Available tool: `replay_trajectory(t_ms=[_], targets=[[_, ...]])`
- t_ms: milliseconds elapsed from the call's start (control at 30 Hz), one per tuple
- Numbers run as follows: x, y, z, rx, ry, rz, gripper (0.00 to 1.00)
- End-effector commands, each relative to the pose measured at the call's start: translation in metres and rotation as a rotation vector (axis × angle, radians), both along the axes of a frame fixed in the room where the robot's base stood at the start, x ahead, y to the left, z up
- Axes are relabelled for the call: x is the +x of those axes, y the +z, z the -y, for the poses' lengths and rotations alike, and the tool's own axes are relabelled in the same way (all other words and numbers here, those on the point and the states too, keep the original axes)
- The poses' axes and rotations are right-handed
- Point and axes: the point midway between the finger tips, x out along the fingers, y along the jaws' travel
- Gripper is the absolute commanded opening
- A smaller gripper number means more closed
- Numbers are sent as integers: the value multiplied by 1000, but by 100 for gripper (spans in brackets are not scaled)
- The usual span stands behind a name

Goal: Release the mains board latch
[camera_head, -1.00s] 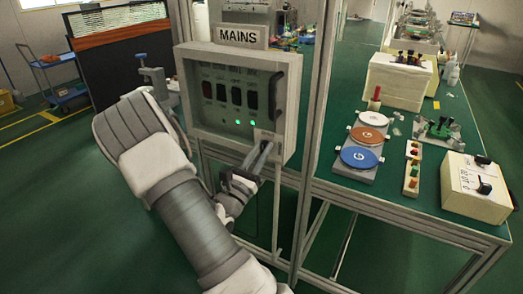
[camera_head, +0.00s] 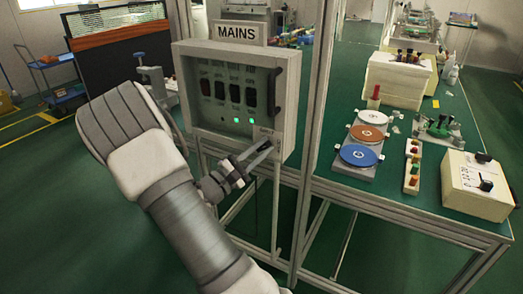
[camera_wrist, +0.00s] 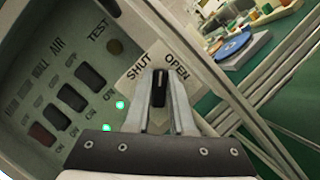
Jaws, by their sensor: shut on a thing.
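The mains board (camera_head: 187,95) is a pale grey box on a metal frame, under a sign reading MAINS (camera_head: 238,32). Its latch is a small black knob (camera_wrist: 159,88) on a pale plate marked SHUT and OPEN (camera_wrist: 177,67), at the board's lower right. In the wrist view the knob stands between the two words. My gripper (camera_wrist: 161,98) is shut on the knob, one finger on each side. In the head view my gripper (camera_head: 262,150) reaches the board's lower right corner, and its fingertips hide the latch there.
The board has several dark rocker switches (camera_head: 235,93) and two lit green lamps (camera_head: 236,120). A black handle (camera_head: 273,92) is on its right side. A metal post (camera_head: 315,110) stands close right. Beyond it, a green bench holds coloured discs (camera_head: 359,156) and a cream box (camera_head: 480,185).

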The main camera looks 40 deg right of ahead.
Motion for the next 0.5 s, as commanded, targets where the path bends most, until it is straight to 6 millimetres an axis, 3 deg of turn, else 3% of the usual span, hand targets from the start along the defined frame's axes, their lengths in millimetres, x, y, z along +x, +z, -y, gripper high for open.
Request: replay_trajectory(t_ms=[500], targets=[[0, -5, 0, 181, 2, 435, 0]])
